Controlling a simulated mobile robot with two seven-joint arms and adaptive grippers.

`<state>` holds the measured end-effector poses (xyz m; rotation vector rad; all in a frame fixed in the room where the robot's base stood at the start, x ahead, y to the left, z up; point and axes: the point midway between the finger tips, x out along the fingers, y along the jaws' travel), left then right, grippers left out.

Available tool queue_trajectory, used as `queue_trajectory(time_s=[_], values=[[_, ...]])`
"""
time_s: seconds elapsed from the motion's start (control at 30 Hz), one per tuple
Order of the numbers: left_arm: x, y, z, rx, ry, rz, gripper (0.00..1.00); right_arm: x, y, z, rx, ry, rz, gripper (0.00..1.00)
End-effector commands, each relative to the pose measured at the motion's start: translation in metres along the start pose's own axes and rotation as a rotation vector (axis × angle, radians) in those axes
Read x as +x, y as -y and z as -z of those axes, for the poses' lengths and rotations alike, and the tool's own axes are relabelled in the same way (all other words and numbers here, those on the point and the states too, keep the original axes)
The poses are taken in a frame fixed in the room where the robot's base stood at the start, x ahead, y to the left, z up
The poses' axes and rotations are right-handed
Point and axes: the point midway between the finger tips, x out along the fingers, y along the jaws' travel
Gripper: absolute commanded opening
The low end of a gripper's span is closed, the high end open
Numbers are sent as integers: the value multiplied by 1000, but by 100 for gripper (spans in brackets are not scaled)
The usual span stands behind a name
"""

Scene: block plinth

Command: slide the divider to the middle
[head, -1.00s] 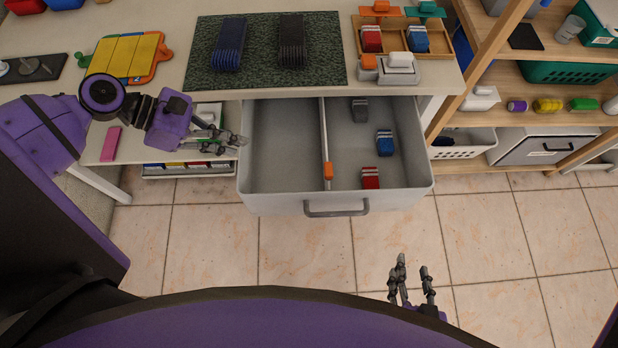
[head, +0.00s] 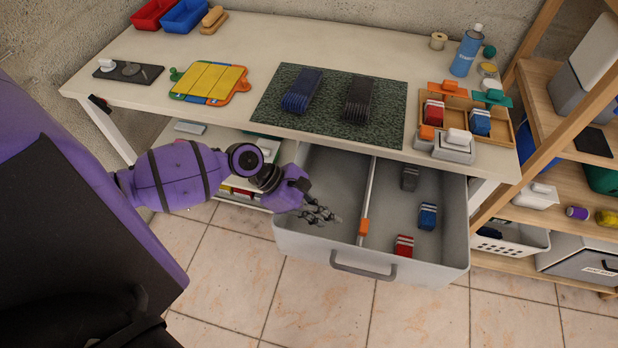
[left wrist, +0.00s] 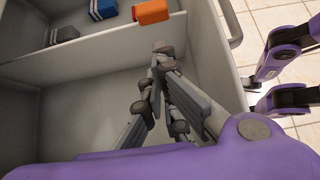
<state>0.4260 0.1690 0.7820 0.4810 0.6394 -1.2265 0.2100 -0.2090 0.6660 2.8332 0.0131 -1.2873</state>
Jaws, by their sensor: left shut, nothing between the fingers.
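The pale divider (head: 369,190) runs front to back in the open grey drawer (head: 320,245), a little left of its middle. Its orange tab (head: 364,228) is at the front end; the tab (left wrist: 150,12) and divider wall (left wrist: 95,48) also show in the left wrist view. My left gripper (head: 333,217) is over the left compartment, left of the tab, with a gap between them. Its fingers (left wrist: 163,52) are shut and empty, pointing toward the divider. I cannot tell how deep the fingertips are. My right gripper is out of view.
The right compartment holds a grey block (head: 409,178), a blue block (head: 427,216) and a red block (head: 404,246). The left compartment looks empty. The table (head: 230,50) overhangs the drawer's back. A wooden shelf (head: 545,110) stands at the right.

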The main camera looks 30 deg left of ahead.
Motion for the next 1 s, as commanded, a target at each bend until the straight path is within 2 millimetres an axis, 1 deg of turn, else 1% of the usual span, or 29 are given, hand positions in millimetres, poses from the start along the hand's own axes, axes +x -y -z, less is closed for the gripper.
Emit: queue_trajectory(time_s=[0.03, 0.2, 0.4, 0.67, 0.77, 0.9, 1.0], values=[[5, -2, -11, 5, 4, -2, 0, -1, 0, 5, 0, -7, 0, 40], [20, -1, -24, 3, 2, -1, 0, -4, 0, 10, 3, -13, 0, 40], [26, 0, -27, 1, 0, -1, 0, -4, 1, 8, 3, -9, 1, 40], [26, 0, -27, 0, -1, -1, 0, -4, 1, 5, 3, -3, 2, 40], [27, -1, -30, 0, 1, -2, 0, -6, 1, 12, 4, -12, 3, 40], [32, -3, -42, 5, 5, -6, 0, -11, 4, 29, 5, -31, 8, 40], [35, -2, -41, 4, 2, -4, 0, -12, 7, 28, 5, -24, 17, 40]])
